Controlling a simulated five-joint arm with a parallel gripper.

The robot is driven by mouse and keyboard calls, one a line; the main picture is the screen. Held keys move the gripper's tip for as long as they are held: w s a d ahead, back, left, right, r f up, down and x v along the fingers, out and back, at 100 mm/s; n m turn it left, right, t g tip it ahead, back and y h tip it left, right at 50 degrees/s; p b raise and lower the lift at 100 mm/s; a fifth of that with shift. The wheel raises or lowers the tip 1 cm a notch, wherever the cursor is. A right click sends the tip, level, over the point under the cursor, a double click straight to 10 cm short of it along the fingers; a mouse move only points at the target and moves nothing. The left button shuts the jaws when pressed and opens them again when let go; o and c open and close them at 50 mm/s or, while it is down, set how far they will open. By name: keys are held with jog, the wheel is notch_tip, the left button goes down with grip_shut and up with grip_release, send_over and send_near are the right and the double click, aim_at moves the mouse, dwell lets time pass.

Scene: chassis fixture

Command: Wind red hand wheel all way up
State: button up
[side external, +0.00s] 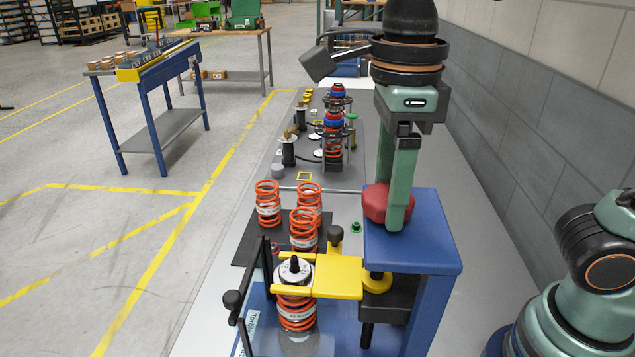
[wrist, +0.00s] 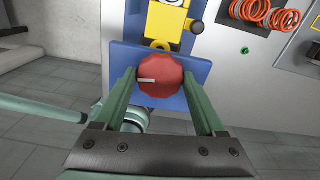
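The red hand wheel (side external: 375,203) sits on top of the blue stand (side external: 415,245). In the wrist view the wheel (wrist: 160,82) is a faceted red knob with a pale line pointing left. My gripper (wrist: 160,76) reaches down over it, with one green finger on each side, and both fingertips appear to touch its rim. In the side view my gripper (side external: 393,215) hides part of the wheel. A yellow arm (side external: 337,277) extends left from the stand to the top of an orange spring (side external: 296,312) on a shock absorber.
Several loose orange springs (side external: 268,204) stand on a dark mat behind the yellow arm. Assembled shock absorbers (side external: 333,140) stand farther back on the bench. A black-handled clear guard (side external: 240,305) is at the front left. A grey wall (side external: 545,110) runs along the right.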

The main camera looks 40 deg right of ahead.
jog(key=n, duration=1.5)
jog(key=shift+n, duration=1.2)
